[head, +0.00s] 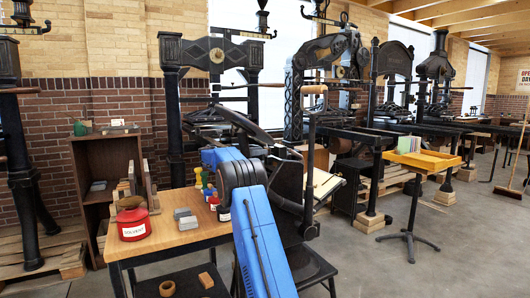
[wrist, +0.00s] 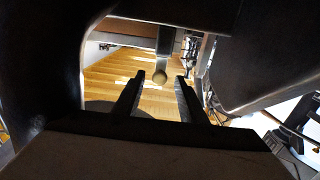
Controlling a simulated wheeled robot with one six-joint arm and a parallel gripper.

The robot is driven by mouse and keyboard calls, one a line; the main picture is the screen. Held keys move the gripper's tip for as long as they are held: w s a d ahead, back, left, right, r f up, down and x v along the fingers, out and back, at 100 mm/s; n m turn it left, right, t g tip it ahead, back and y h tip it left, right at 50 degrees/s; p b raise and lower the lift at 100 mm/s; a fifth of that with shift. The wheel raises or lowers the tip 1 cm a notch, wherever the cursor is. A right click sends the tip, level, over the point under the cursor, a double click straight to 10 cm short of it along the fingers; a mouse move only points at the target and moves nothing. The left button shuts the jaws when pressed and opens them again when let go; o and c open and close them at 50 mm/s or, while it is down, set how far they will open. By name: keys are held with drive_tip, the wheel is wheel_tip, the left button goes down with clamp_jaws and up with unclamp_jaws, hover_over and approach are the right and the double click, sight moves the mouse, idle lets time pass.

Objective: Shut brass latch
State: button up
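In the wrist view a small round brass-coloured knob (wrist: 160,77) hangs at the lower end of a flat grey bar (wrist: 164,42). It may be part of the brass latch; I cannot tell how far the latch is shut. My gripper (wrist: 161,80) is open, with one dark finger on each side of the knob's position in the picture. A gap shows between the knob and both fingertips, and how far ahead the knob lies is unclear. In the head view my blue and black arm reaches towards the black hand press (head: 308,130); the latch cannot be made out there.
Dark press parts crowd both sides of the wrist view. In the head view a wooden table (head: 190,238) with a red solvent tin (head: 133,224) stands beside my arm. A yellow tray (head: 422,160) on a stand is at the right, with open floor around it.

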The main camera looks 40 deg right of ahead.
drive_tip(key=shift+x, duration=1.85)
drive_tip(key=shift+c, duration=0.7)
clamp_jaws()
drive_tip(key=shift+s+d+r+t+y, duration=0.1)
drive_tip(key=shift+d+t+y, duration=0.1)
drive_tip(key=shift+y, duration=0.55)
drive_tip(key=shift+d+r+t+y, duration=0.1)
drive_tip(key=shift+d+t+y, duration=0.1)
drive_tip(key=shift+y, duration=0.55)
drive_tip(key=shift+o, duration=0.7)
unclamp_jaws()
drive_tip(key=v, duration=1.7)
drive_tip(key=shift+a, duration=0.2)
